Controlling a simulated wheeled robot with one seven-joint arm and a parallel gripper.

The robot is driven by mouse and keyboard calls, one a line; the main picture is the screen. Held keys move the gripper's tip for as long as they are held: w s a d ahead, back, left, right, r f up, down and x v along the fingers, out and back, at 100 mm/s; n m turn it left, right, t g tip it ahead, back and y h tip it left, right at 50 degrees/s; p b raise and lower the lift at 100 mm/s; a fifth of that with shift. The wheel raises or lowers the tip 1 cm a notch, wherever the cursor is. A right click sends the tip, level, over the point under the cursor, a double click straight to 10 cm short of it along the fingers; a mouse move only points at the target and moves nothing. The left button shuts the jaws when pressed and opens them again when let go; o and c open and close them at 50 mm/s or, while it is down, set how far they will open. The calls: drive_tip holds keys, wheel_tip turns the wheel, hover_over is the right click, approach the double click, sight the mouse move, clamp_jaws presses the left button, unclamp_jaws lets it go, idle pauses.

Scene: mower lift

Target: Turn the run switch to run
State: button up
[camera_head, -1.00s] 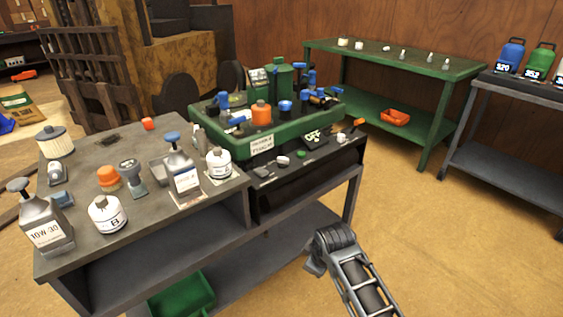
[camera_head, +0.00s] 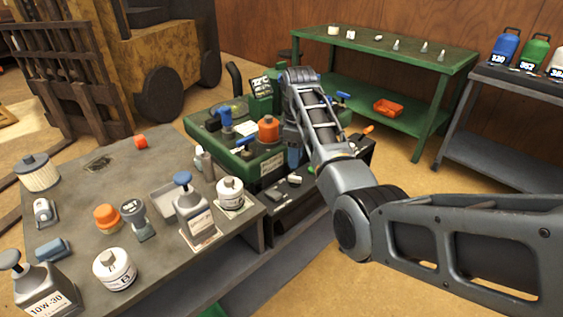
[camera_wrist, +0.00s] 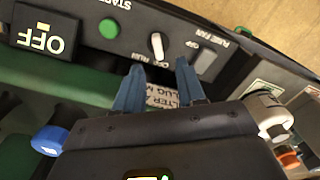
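The run switch (camera_wrist: 157,46) is a small white knob on a dark control panel in the wrist view, with OFF and RUN lettering beside it, seen upside down. Its bar stands nearly upright in the picture, slightly tilted; I cannot tell exactly which mark it points at. A display (camera_wrist: 42,40) on the panel reads OFF. My gripper (camera_wrist: 160,66) has its two blue fingers apart and empty, with the tips just short of the switch in the picture. In the head view my arm hides the switch and most of the gripper.
A green START button (camera_wrist: 109,28) and a grey rocker (camera_wrist: 205,58) flank the switch. The green machine tray (camera_head: 225,145) holds an orange cap (camera_head: 268,130) and blue-handled parts near my arm. Bottles and canisters stand on the grey bench (camera_head: 90,190) at left.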

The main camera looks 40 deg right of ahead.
sight(293, 176)
drive_tip(key=shift+w+r, duration=0.1)
drive_tip(key=shift+w, duration=0.15)
drive_tip(key=shift+f, duration=3.8)
clamp_jaws()
